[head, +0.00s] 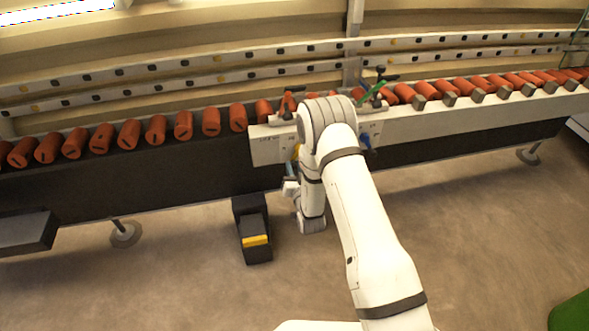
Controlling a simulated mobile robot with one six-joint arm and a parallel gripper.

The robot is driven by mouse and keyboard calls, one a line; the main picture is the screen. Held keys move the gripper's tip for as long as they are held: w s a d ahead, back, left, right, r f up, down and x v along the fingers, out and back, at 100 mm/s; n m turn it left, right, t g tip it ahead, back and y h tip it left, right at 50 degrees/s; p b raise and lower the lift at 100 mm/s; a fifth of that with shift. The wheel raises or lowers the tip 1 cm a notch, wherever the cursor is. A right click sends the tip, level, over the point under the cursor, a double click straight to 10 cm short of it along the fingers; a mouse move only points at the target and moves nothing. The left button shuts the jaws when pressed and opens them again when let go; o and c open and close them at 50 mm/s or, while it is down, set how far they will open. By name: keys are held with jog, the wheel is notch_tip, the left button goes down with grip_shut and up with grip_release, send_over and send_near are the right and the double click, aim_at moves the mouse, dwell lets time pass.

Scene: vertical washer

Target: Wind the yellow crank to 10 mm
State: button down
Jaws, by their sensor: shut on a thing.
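The scale or readout is too small to read. The pale panel (266,150) is partly covered by my arm.
A blue handle (366,142), a green lever (372,92) and red parts (288,101) sit close around my wrist. A row of orange rollers (128,134) runs along the conveyor. A black pedal box with a yellow bar (256,241) stands on the floor.

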jog(key=shift+w+d+n+b, duration=0.25)
jog(key=shift+d+n+b, duration=0.6)
jog(key=shift+n+b, duration=0.85)
jog(key=shift+w+d+n+b, duration=0.25)
jog(key=shift+d+n+b, duration=0.7)
jog(key=shift+n, duration=1.2)
jog(key=shift+w+d+n+b, duration=0.25)
jog(key=shift+d+n+b, duration=0.45)
jog(key=shift+n+b, duration=1.05)
jog(key=shift+n, duration=0.3)
jog(key=c, duration=1.2)
grip_release()
jog(key=p+v, duration=0.2)
jog(key=v, duration=0.5)
jog(key=shift+s+d, duration=0.2)
jog(key=shift+s, duration=0.2)
